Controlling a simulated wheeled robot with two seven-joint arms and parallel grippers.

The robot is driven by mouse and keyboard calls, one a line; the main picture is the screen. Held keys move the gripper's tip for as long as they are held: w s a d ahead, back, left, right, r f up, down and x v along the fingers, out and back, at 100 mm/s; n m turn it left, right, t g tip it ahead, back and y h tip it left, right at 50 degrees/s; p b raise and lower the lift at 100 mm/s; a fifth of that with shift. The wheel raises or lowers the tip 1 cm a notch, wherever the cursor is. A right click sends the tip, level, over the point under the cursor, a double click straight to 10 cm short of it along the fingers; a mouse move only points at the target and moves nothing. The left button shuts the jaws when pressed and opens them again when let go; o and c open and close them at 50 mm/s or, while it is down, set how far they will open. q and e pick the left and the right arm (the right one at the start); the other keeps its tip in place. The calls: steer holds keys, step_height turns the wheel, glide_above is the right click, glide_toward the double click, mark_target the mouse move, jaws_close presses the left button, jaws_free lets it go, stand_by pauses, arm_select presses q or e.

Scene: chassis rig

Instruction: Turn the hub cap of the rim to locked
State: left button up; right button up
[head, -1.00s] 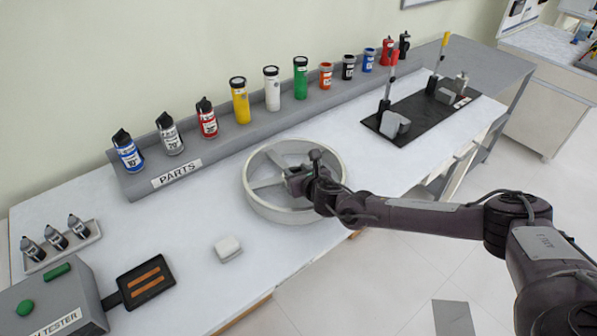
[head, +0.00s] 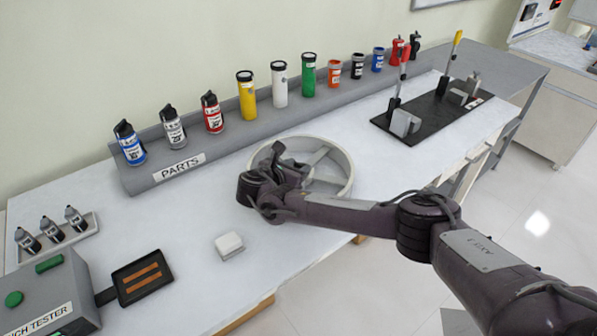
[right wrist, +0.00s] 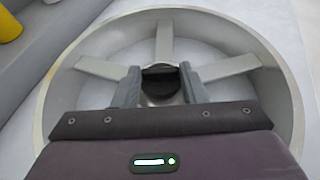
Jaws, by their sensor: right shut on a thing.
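The pale grey rim (head: 348,178) with flat spokes lies on the white bench in the head view; it also fills much of the right wrist view (right wrist: 58,95). Its dark round hub cap (right wrist: 160,86) sits at the centre between my two fingers in the right wrist view. My right gripper (head: 296,168) is shut on the hub cap, with the wrist over the left side of the rim in the head view. In the head view the gripper hides the hub cap, and I cannot read any lock mark. My left gripper is not in view.
A grey parts shelf (head: 190,172) with several bottles and cans runs behind the rim. A small white block (head: 229,245) lies in front. A tester (head: 45,300) stands at the left, and a black clamp board (head: 425,125) at the right.

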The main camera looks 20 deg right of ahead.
steer(key=m+g+b, duration=0.1)
steer(key=m+g+h+b, duration=0.1)
steer(key=b, duration=0.1)
steer(key=m+g+h+b, duration=0.1)
steer(key=shift+w+a+f+m+g, duration=0.2)
steer(key=shift+w+a+m+g, duration=0.05)
steer(key=shift+w+m+g, duration=0.1)
steer(key=shift+w+r+m+g+h+b, duration=0.1)
steer(key=shift+r+m+g+h+b, duration=0.1)
steer(key=shift+m+g+h+b, duration=0.6)
steer(key=shift+n+y, duration=0.25)
steer(key=shift+y, duration=0.05)
steer(key=o, duration=1)
steer(key=shift+t, duration=0.25)
steer(key=b+v, duration=0.1)
steer(key=v, duration=0.6)
steer(key=shift+a+r+b, duration=0.2)
steer(key=shift+a+b, duration=0.1)
steer(key=shift+b, duration=0.1)
